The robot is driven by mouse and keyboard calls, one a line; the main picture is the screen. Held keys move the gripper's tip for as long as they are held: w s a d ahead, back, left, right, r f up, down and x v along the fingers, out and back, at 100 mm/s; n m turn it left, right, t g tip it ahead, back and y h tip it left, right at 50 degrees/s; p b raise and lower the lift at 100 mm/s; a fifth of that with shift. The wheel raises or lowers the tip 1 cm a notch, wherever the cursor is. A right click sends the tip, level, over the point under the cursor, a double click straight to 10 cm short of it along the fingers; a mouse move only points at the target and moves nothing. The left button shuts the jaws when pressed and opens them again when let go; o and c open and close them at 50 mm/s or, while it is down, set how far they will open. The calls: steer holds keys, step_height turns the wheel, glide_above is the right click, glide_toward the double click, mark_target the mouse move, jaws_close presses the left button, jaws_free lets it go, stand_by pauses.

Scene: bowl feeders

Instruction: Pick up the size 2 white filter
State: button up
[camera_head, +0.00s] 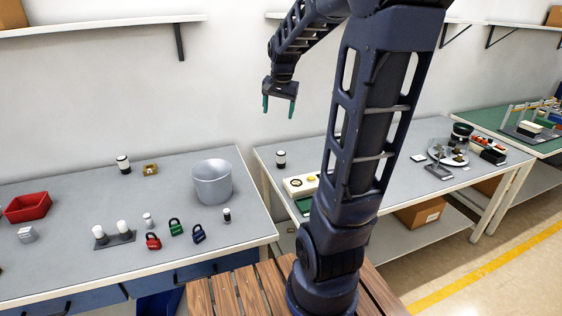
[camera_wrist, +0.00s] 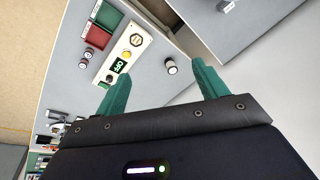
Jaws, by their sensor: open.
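Several small white cylinders could be the filters, and I cannot read a size on any. Two white cylinders (camera_head: 112,230) stand on a dark holder on the left table. A smaller pale cylinder (camera_head: 148,220) stands to their right. A white cylinder with dark ends (camera_head: 123,164) stands at the back of that table. A similar white and black cylinder (camera_head: 280,159) stands on the middle table; the wrist view shows a white, dark-ended cylinder (camera_wrist: 171,67) between and beyond the fingers. My gripper (camera_head: 279,112) is open and empty, pointing down, high above the gap between the tables.
The left table holds a grey bucket (camera_head: 212,183), a red bin (camera_head: 27,207), and red, green and blue padlocks (camera_head: 174,228). The middle table has a control panel (camera_wrist: 127,53) with buttons. A wall shelf (camera_head: 100,26) is at the upper left.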

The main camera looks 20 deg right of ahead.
steer(key=w+d+f+m, duration=0.3)
steer(key=w+f, duration=0.1)
steer(key=w, duration=0.5)
steer(key=m+g, duration=0.3)
steer(key=m, duration=0.5)
glide_above(281, 153)
steer(key=f, duration=1.4)
steer(key=w+f, duration=0.1)
steer(key=f, duration=0.6)
steer(key=shift+d+f, duration=0.1)
steer(key=shift+f, duration=0.05)
steer(key=shift+w+d+f, duration=0.1)
steer(key=shift+d+f, duration=0.05)
steer(key=shift+f, duration=0.35)
step_height(281, 153, down, 5)
steer(key=shift+r, duration=0.1)
steer(key=shift+s+a+f, duration=0.1)
steer(key=shift+s+f, duration=0.05)
steer(key=shift+f, duration=0.8)
steer(key=shift+s+a+f, duration=0.1)
steer(key=shift+s+f, duration=0.05)
steer(key=shift+f, duration=0.75)
steer(key=shift+s+f, duration=0.15)
steer(key=shift+f, duration=0.8)
steer(key=c, duration=1.1)
